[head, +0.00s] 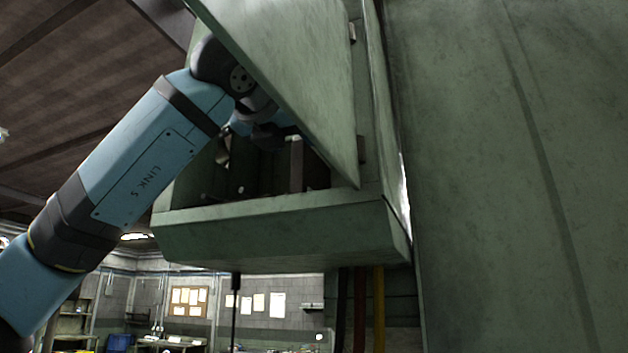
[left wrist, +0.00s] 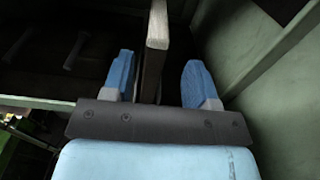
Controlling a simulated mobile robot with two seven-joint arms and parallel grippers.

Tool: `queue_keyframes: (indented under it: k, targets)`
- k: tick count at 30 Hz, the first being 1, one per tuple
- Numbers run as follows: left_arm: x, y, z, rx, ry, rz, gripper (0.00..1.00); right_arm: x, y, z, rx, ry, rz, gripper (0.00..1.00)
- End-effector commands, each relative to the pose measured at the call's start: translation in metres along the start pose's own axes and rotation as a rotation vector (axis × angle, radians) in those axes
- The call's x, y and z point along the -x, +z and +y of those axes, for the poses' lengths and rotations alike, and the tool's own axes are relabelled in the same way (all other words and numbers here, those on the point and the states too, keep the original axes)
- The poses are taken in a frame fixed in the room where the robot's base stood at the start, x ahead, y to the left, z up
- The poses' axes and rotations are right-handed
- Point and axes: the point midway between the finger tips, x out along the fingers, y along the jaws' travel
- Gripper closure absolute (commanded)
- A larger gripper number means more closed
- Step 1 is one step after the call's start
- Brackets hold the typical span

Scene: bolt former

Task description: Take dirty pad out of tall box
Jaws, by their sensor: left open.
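The tall box (head: 280,236) is a green metal cabinet in the upper middle of the head view, with its slanted door (head: 300,75) open. My left arm reaches in under the door from the left, and its hand is mostly hidden in the dark inside. In the left wrist view my left gripper (left wrist: 159,82) is open, with one blue finger on each side of a thin upright pad (left wrist: 157,32). Gaps show between the pad and both fingers. The pad has a pale greyish edge and dark sides; I cannot tell how dirty it is. My right gripper is not in view.
The door's lower edge hangs close beside my left wrist, and the box's front lip lies below it. A large green machine panel (head: 510,170) fills the right side. A green inner wall (left wrist: 245,50) stands right of the fingers. Cables (head: 378,308) run down below the box.

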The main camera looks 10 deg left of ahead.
Motion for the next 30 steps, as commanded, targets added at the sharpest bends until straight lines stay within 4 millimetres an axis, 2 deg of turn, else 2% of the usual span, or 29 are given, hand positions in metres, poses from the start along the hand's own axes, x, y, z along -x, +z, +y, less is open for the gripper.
queue_keyframes:
  k: [8, 17, 24, 26, 30]
  targets:
    - [-0.018, 0.002, 0.001, -0.001, 0.000, 0.000, 0.47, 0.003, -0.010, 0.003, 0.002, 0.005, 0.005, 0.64]
    - [-0.059, 0.002, 0.004, -0.001, -0.001, 0.001, 0.47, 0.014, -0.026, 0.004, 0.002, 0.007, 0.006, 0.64]
    - [-0.062, 0.000, 0.004, -0.001, -0.001, -0.001, 0.47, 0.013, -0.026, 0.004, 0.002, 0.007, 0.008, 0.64]
    - [-0.062, 0.000, 0.004, -0.001, -0.001, -0.001, 0.58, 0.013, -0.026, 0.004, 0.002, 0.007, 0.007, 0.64]
    - [-0.062, 0.000, 0.005, -0.001, 0.000, -0.001, 0.90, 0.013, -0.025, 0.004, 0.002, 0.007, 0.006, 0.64]
